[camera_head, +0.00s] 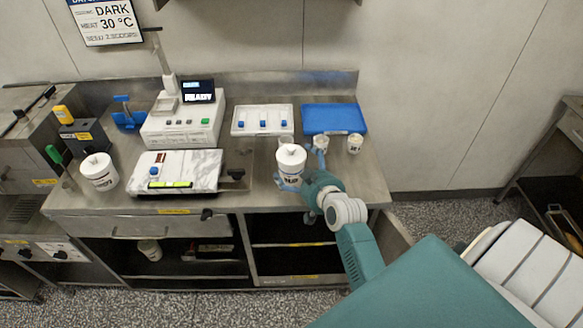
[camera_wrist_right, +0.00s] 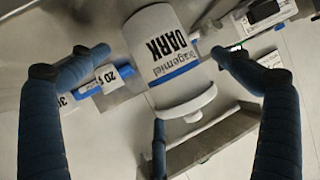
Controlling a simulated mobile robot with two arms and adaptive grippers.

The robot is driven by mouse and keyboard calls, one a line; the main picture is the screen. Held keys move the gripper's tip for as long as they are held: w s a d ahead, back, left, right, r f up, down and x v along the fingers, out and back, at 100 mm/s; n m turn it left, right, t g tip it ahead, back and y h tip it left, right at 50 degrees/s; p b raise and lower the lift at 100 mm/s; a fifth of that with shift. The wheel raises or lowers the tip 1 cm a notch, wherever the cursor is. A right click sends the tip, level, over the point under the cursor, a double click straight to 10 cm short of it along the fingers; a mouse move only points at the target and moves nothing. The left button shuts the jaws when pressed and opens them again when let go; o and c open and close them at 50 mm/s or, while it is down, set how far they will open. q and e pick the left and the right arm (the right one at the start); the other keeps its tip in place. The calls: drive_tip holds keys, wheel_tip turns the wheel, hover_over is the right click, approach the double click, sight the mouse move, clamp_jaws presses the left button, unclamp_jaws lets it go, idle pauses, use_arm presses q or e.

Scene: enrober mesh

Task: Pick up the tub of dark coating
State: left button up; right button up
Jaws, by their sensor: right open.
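The tub of dark coating (camera_head: 290,157) is a white lidded tub with a dark-and-blue label, standing at the front of the steel bench, right of centre. In the right wrist view the tub (camera_wrist_right: 165,62) reads "DARK" and lies between my spread fingers. My right gripper (camera_head: 300,172) is open around the tub, with blue fingers on either side of it. In the wrist view gaps show between the fingers and the tub's sides. Part of the tub's lower side is hidden by the gripper in the head view. My left gripper is not in view.
Another white tub (camera_head: 100,172) stands at the bench's left. A marble slab (camera_head: 185,165), a machine with a lit display (camera_head: 198,92), a white tray (camera_head: 262,112) and a blue tray (camera_head: 334,112) share the bench. Small cups (camera_head: 355,143) stand close to the right.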

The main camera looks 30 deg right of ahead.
drive_tip(key=shift+x, duration=1.1)
drive_tip(key=shift+s, duration=0.15)
drive_tip(key=shift+c, duration=0.3)
drive_tip(key=c, duration=1.8)
